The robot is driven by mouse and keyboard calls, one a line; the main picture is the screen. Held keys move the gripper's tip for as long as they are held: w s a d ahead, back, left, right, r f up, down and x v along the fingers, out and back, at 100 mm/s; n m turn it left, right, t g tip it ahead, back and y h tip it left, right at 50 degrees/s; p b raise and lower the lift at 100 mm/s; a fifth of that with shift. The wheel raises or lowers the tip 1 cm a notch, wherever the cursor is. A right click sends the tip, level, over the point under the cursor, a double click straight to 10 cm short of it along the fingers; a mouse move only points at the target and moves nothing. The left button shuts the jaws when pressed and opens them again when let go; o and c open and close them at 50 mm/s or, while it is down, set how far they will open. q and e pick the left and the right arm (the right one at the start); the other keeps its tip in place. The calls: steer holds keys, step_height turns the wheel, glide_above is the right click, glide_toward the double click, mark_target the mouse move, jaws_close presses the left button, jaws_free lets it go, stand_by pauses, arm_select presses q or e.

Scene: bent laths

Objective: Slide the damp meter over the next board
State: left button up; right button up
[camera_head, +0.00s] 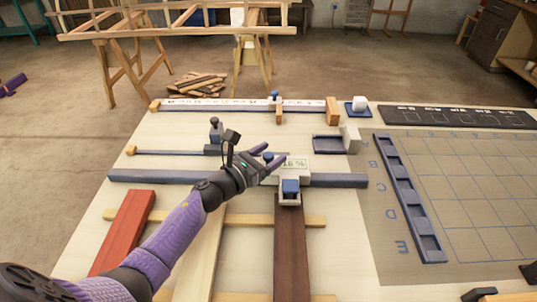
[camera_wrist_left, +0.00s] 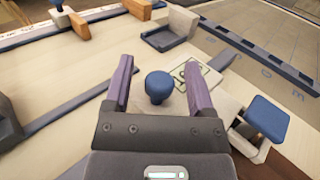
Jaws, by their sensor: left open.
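The damp meter (camera_head: 296,164) is a pale carriage on a long blue-grey rail (camera_head: 340,181), with a display that seems to read 16 %. Its blue square head (camera_head: 290,187) sits over the far end of the dark brown board (camera_head: 288,245). A round blue knob (camera_wrist_left: 158,84) stands on the meter in the left wrist view. My left gripper (camera_head: 270,157) is open, its two purple fingers apart on either side of the knob, which appears untouched. A pale board (camera_head: 200,255) and a red board (camera_head: 124,230) lie to the left. My right gripper is not in view.
A thinner rail (camera_head: 170,153) with a slider and a white scale (camera_head: 235,104) lie farther back. A grey tray (camera_head: 329,144) and a gridded mat (camera_head: 465,190) with a blue slotted strip (camera_head: 405,205) are on the right. Wooden crosspieces (camera_head: 255,219) run under the boards.

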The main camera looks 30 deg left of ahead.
arm_select(q)
jaws_close()
stand_by(1.3)
